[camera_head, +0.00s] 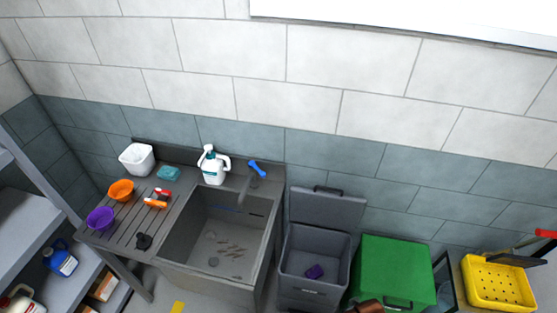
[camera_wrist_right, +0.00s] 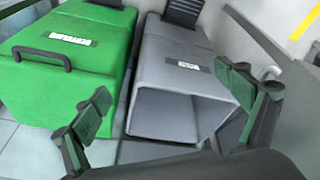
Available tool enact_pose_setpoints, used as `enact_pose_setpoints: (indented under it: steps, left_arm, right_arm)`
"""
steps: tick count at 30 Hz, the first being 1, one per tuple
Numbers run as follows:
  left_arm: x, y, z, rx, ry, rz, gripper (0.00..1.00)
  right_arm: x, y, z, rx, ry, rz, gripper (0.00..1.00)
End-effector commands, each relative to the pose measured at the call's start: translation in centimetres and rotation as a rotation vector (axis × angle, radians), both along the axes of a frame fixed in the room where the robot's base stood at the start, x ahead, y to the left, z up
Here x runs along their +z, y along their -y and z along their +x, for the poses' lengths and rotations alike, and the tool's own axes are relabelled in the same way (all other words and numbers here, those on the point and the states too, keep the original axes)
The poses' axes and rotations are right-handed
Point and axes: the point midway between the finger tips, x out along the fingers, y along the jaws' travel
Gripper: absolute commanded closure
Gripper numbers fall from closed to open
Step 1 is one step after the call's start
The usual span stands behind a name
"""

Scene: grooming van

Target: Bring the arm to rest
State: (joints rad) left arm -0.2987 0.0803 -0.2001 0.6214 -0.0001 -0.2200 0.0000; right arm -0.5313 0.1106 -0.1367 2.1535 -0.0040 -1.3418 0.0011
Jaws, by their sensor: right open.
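My right gripper (camera_wrist_right: 163,82) shows in the right wrist view with its two green-padded fingers spread wide apart. It is open and nothing is between the fingers. Behind the fingers are a grey bin (camera_wrist_right: 175,58) and a green bin (camera_wrist_right: 75,42). The fingers appear apart from both. I see no gripper clearly in the head view, and my left gripper is not in view.
A sink counter (camera_head: 170,240) with bowls and bottles stands left; a yellow basket (camera_head: 497,285) sits right.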

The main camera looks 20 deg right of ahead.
Motion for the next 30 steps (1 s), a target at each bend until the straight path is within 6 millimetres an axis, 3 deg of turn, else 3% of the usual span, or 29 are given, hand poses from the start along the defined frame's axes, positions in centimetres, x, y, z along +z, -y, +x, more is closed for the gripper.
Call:
enact_pose_setpoints:
  steps: [5, 8, 14, 18, 24, 30]
  left_arm:
    - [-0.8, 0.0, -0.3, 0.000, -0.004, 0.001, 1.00]
    - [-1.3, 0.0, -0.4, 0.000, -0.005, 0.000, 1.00]
    - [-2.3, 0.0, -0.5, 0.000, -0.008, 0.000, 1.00]
    - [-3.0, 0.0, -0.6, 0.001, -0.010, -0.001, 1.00]
    - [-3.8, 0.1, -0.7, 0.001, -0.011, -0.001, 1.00]
    - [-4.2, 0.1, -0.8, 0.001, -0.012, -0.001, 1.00]
  right_arm:
    - [-8.1, -0.4, -0.4, 0.012, -0.035, 0.007, 0.08]
    - [-14.1, -0.7, -1.5, 0.022, -0.058, 0.012, 0.08]
    - [-25.5, -1.2, -6.1, 0.044, -0.106, 0.020, 0.08]
    - [-32.1, -1.4, -10.8, 0.061, -0.139, 0.025, 0.08]
    - [-38.4, -1.3, -18.1, 0.082, -0.178, 0.027, 0.08]
    - [-40.6, -1.0, -22.3, 0.093, -0.196, 0.028, 0.08]
